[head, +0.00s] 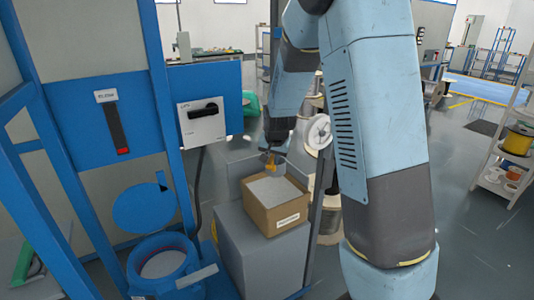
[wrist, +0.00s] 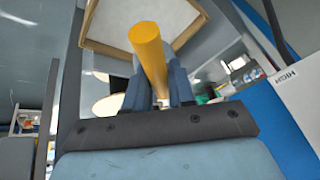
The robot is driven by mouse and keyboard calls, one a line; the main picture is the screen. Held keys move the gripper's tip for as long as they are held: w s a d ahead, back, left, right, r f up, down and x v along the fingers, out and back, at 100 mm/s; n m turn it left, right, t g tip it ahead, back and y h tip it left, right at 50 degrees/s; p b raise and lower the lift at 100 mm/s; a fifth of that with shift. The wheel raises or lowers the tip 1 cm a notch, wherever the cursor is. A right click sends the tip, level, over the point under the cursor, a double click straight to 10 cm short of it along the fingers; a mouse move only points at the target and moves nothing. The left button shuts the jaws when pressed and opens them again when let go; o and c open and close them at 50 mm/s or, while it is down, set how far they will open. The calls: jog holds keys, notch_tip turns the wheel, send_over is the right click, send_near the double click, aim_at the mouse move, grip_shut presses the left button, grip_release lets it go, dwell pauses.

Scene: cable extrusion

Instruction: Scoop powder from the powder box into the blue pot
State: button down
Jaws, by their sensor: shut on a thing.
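The powder box (head: 290,218) is an open cardboard box of pale grey powder on a grey block. The blue pot (head: 162,268) stands open at the lower left, with a pale surface inside. My gripper (head: 274,150) is above the box's back edge, shut on a yellow-orange scoop (head: 271,163). In the wrist view my gripper (wrist: 160,92) holds the scoop's yellow handle (wrist: 150,52) between its fingers. The powder box (wrist: 92,25) shows behind it. The scoop's bowl cannot be made out clearly, so I cannot tell whether it holds powder.
A round blue lid (head: 143,208) is raised behind the pot. A blue frame with a switch panel (head: 203,120) stands at the left. The grey block (head: 262,262) carries the box. A thin post (head: 318,205) and cable spools (head: 328,215) stand right of the box.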

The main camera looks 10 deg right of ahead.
notch_tip(320, 180, down, 9)
jog(key=shift+f, duration=0.15)
dwell(0.5)
jog(key=shift+f, duration=0.2)
dwell(0.3)
jog(key=shift+f, duration=1)
dwell(0.6)
jog(key=shift+r, duration=5.45)
